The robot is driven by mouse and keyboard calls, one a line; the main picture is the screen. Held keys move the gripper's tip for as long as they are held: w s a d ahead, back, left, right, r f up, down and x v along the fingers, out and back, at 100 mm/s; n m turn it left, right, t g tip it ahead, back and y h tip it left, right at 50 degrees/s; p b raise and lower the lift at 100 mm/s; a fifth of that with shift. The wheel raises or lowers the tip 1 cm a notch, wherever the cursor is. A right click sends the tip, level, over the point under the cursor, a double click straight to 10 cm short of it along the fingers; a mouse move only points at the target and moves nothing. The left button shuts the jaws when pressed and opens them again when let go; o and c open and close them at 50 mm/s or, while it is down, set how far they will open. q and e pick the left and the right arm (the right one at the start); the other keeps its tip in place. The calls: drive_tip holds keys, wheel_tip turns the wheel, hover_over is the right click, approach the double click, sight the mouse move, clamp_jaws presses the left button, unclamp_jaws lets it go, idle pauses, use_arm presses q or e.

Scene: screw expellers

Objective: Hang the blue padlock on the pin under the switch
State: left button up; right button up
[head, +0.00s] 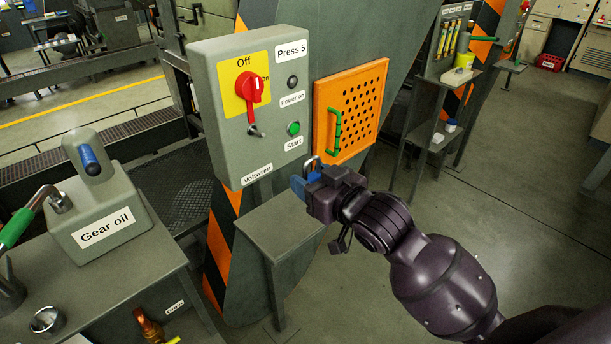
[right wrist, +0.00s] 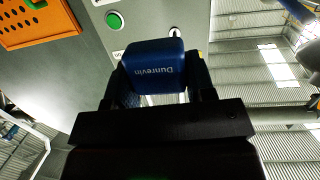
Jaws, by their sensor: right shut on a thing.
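The blue padlock (right wrist: 153,68) is between the fingers of my right gripper (right wrist: 158,90), which is shut on it. In the head view the padlock (head: 299,187) shows at the tip of my right gripper (head: 312,190), its metal shackle pointing up. The red switch (head: 250,88) sits on a yellow plate on the grey control box. The pin (head: 256,131) sticks out just under the switch. The padlock is below and to the right of the pin, apart from it. My left gripper is not in view.
The grey control box (head: 215,150) has a green start button (head: 293,128). An orange perforated door (head: 350,110) with a green handle is to its right. A small grey stand (head: 285,225) is below.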

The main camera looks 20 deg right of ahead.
drive_tip(key=shift+s+a+r, duration=0.1)
drive_tip(key=shift+a+r, duration=0.2)
drive_tip(key=shift+r, duration=0.15)
approach(254, 142)
drive_tip(key=shift+w+d+f, duration=0.15)
drive_tip(key=shift+w+d, duration=0.05)
drive_tip(key=shift+w, duration=0.35)
drive_tip(key=shift+a+r+x, duration=0.1)
drive_tip(key=shift+r+x, duration=0.05)
drive_tip(key=shift+x, duration=0.85)
drive_tip(key=shift+a+r+x, duration=0.1)
drive_tip(key=shift+r+x, duration=0.05)
drive_tip(key=shift+x, duration=0.85)
drive_tip(key=shift+a+r+x, duration=0.1)
drive_tip(key=shift+r+x, duration=0.05)
drive_tip(key=shift+x, duration=0.9)
idle(2.0)
drive_tip(key=shift+w+r, duration=0.1)
drive_tip(key=shift+r, duration=0.15)
idle(0.5)
drive_tip(key=shift+f, duration=0.65)
